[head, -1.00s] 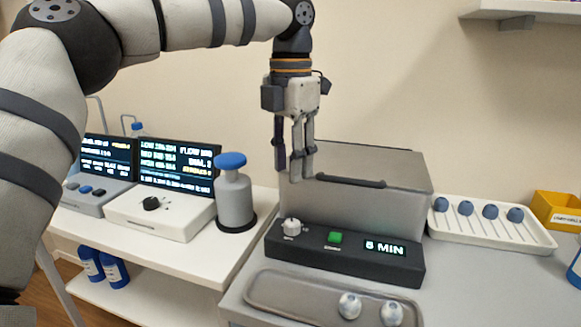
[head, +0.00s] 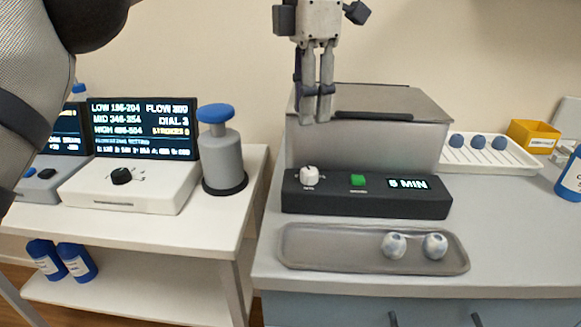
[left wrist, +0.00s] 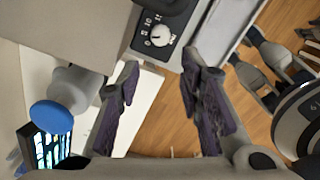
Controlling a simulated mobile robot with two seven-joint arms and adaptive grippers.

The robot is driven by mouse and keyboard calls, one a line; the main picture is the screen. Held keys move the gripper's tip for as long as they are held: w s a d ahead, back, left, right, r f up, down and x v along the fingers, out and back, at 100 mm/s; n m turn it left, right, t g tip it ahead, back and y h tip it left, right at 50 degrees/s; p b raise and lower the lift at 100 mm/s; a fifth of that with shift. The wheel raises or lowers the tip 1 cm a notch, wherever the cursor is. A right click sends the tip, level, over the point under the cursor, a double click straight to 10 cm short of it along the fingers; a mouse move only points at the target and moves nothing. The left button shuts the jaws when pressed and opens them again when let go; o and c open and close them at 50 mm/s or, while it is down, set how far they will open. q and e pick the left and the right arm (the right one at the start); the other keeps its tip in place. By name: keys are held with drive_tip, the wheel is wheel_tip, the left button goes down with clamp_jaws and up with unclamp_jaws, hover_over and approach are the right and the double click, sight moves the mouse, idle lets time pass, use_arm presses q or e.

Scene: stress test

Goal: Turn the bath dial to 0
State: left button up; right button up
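The bath (head: 370,140) is a grey box with a lid and a black control panel in front. Its white bath dial (head: 310,176) sits at the panel's left end, beside a green button (head: 358,180) and a display (head: 408,184) reading "5 MIN". In the left wrist view the dial (left wrist: 161,36) shows with numbers around it. My left gripper (head: 316,120) hangs fingers down above the dial, apart from it. In the left wrist view its fingers (left wrist: 160,95) are spread, with nothing between them.
A grey tray (head: 300,262) with two pale round items lies in front of the panel. Left stand a blue-capped grey container (head: 222,160) and a white device (head: 95,190) with its own black knob. A white rack (head: 475,158) and yellow bin (head: 530,135) are at right.

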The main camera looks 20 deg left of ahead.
sight(308, 170)
use_arm(q)
drive_tip(key=f, duration=1.1)
drive_tip(key=shift+d+f, duration=0.2)
drive_tip(key=shift+f, duration=0.05)
clamp_jaws()
